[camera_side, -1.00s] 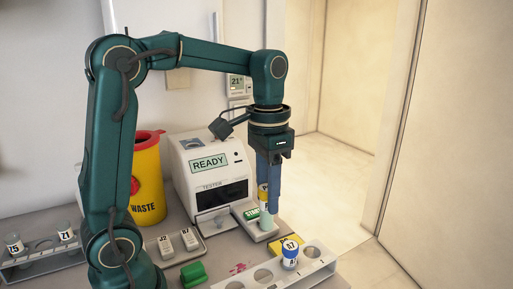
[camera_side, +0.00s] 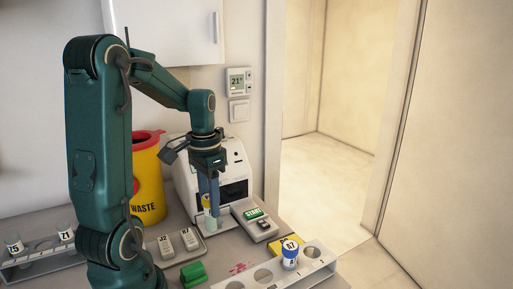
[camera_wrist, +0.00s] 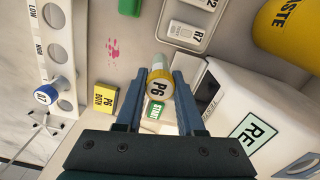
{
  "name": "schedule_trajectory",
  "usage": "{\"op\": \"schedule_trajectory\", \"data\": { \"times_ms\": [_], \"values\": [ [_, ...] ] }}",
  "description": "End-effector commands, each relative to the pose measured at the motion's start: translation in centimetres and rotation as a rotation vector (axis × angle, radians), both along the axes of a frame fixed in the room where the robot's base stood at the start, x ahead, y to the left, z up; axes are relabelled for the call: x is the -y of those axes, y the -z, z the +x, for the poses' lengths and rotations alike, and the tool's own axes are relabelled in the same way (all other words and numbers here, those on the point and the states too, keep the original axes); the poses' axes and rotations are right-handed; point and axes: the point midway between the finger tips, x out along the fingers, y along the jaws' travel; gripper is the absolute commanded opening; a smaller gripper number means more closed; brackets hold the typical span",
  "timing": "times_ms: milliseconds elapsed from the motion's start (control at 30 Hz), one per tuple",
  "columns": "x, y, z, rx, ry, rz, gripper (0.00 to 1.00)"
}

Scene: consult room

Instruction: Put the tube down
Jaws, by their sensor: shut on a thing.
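My gripper (camera_side: 209,202) is shut on a tube with a yellow cap. In the side view the tube (camera_side: 209,221) hangs upright between the fingers, in front of the tester (camera_side: 236,158) and left of the START pad (camera_side: 253,213). Whether its lower end touches anything cannot be told. In the wrist view my gripper (camera_wrist: 158,78) has a finger on each side of the tube (camera_wrist: 159,62), and its cap reads P6. My arm hides part of the tester's front.
A rack (camera_side: 322,262) holding a blue-capped tube (camera_side: 290,252) stands at the front right. A yellow block (camera_wrist: 105,97) marked P6 BOTH lies near it. A small tray (camera_side: 164,262) with J2 and R7 pieces, a green block (camera_side: 193,273) and a yellow waste bin (camera_side: 147,182) are to the left.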

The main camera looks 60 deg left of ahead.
Motion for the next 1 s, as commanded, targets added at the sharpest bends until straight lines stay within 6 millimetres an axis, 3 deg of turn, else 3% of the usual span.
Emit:
{"op": "schedule_trajectory", "data": {
  "times_ms": [400, 833, 867, 900, 1000],
  "values": [
    [0.1, 4.3, 0.0, -0.003, 0.001, -0.003, 0.00],
    [0.1, 4.9, 0.0, -0.002, 0.001, -0.001, 0.00],
    [0.1, 4.9, 0.0, -0.001, 0.001, 0.000, 0.49],
    [0.1, 4.8, 0.0, -0.001, 0.001, 0.000, 0.64],
    [0.0, 4.8, 0.0, 0.000, 0.001, 0.000, 0.67]
  ]
}}
